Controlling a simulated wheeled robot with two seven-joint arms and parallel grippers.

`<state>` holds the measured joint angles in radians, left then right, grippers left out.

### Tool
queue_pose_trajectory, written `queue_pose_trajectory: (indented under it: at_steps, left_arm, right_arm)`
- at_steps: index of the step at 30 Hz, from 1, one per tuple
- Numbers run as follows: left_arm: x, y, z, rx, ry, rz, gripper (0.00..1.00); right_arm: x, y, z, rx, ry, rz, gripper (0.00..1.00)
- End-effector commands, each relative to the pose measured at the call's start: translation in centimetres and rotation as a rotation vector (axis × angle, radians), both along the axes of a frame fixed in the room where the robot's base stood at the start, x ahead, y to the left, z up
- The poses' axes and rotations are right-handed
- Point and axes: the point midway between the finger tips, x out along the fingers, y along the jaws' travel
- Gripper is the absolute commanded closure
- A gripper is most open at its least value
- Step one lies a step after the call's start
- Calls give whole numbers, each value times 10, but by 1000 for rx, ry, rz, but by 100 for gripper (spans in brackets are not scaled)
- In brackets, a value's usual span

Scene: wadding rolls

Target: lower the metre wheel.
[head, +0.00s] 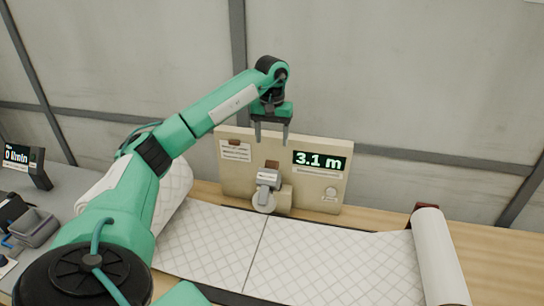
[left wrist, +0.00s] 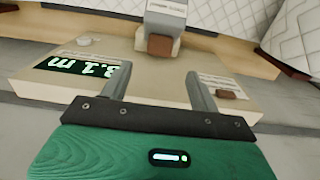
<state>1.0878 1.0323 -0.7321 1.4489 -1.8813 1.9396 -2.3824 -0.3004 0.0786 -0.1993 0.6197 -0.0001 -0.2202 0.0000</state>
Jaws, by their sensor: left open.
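The metre wheel (head: 263,202) is a pale disc under a grey housing (head: 268,179) at the front of a beige panel. It is at or very near the quilted wadding (head: 330,262); I cannot tell whether it touches. The panel's display (head: 319,161) reads 3.1 m. In the left wrist view the grey housing (left wrist: 165,18) with a brown block (left wrist: 160,46) is beyond my fingers, and the wheel is not seen. My left gripper (head: 271,142) is open and empty, above and behind the housing, its fingers pointing down. It also shows in the left wrist view (left wrist: 158,88). My right gripper is not seen.
A wadding roll (head: 172,195) lies at the left, partly behind my left arm, and a pale roll (head: 440,255) lies at the right. A small screen (head: 22,158) and a grey bin (head: 35,228) stand at far left. The panel (head: 235,185) stands below my left gripper.

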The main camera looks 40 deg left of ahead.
Motion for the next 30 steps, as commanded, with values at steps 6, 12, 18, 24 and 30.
queue_pose_trajectory:
  at_steps: [6,12,18,24,30]
  left_arm:
    - [-1,0,-35,-2,5,-1,38]
    - [-1,-1,-62,-2,4,-1,38]
    - [0,-1,-75,0,1,-1,38]
    - [0,0,-77,-1,0,-1,38]
    - [0,-1,-77,-1,0,-1,58]
  right_arm:
    - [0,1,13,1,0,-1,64]
    - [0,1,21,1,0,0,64]
    - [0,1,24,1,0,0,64]
    - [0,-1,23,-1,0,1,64]
    - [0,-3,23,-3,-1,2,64]
